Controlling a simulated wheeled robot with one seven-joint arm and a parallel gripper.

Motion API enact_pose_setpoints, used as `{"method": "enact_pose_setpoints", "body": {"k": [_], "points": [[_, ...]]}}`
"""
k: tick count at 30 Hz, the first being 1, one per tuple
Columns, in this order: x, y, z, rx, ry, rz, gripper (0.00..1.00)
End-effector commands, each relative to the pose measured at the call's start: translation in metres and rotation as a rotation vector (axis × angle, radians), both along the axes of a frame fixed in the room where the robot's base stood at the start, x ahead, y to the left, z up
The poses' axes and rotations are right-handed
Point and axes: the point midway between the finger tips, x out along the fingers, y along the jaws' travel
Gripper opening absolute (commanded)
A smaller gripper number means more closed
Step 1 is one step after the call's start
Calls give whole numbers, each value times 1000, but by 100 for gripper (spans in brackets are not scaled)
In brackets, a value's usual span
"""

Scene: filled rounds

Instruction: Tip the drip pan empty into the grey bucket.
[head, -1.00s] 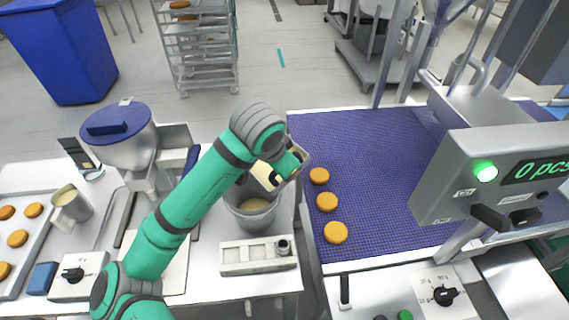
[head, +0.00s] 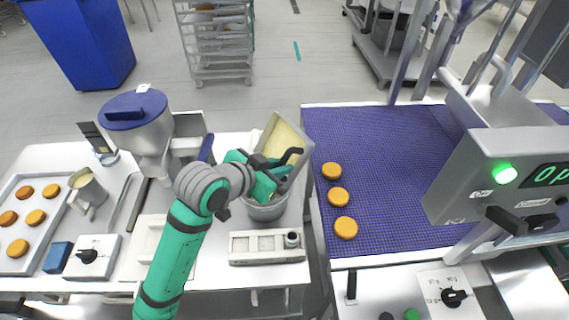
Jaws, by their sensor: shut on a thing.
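The drip pan (head: 286,140) is a shallow light-grey tray with a pale yellow layer inside. It is held tilted above the grey bucket, its inside largely facing me. My gripper (head: 283,163) is shut on the pan near its dark handle. The grey bucket (head: 266,211) stands upright on the white table, just below the pan and gripper. The pan and gripper cover most of its mouth, so its contents are hidden.
A blue mesh belt (head: 400,170) with several orange rounds lies to the right. A grey box with a display (head: 500,175) overhangs it. A long tray (head: 268,248) sits in front of the bucket. A blue-lidded hopper (head: 137,125), a jug (head: 88,188) and a tray of rounds (head: 17,259) are left.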

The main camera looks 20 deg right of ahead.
Motion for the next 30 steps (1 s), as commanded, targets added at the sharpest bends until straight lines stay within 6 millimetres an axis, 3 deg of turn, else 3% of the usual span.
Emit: {"method": "enact_pose_setpoints", "body": {"k": [18, 30], "points": [[-6, 24, -7, -292, -72, 3, 0], [-8, 31, -10, -376, -97, 1, 0]]}}
